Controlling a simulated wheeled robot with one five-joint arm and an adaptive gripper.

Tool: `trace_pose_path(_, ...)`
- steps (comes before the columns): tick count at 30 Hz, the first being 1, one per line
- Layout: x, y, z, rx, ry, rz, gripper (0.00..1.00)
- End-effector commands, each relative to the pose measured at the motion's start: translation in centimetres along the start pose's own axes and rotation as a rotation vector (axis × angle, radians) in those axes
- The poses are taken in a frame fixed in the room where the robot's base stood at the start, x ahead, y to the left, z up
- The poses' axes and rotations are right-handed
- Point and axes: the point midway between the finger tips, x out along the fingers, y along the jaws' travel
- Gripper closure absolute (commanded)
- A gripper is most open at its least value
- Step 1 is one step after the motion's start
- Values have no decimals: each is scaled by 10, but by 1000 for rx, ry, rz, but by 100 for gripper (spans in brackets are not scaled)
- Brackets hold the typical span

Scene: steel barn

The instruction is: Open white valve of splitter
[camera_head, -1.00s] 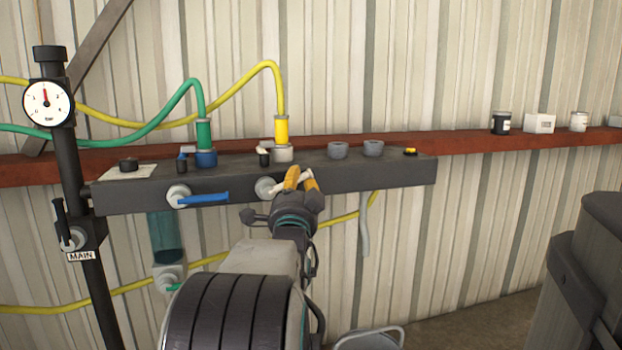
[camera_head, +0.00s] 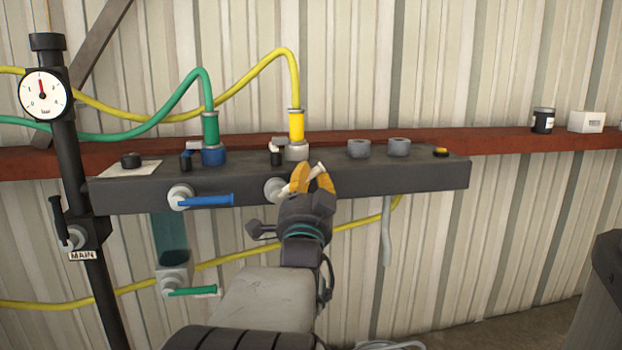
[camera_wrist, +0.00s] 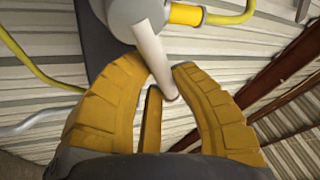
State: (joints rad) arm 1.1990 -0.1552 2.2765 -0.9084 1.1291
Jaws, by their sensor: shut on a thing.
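The splitter (camera_head: 420,180) is a long dark grey bar along the wall. Its white valve (camera_head: 274,189) has a round grey body on the front face, below the yellow hose connector. The white handle (camera_head: 317,169) points right and tilts upward in the head view. My gripper (camera_head: 310,177) has its yellow fingers shut on this handle. In the wrist view, the white handle (camera_wrist: 153,52) runs from the round valve body down between the yellow fingers (camera_wrist: 160,92). The blue valve handle (camera_head: 207,201) to the left lies nearly level, pointing right.
A pressure gauge (camera_head: 44,93) on a black post stands at the left. A green-handled valve (camera_head: 190,291) hangs below the splitter. Yellow and green hoses arch above. A black can (camera_head: 543,120) and white box (camera_head: 586,121) sit on the red beam.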

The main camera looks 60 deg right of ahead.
Motion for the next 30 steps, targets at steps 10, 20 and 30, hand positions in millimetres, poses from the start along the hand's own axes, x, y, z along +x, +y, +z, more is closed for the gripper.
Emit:
trace_pose_path(10,0,2,1,0,-2,5,50)
trace_pose_path(20,-4,1,0,1,-1,2,50)
trace_pose_path(30,-45,1,0,1,-1,2,50)
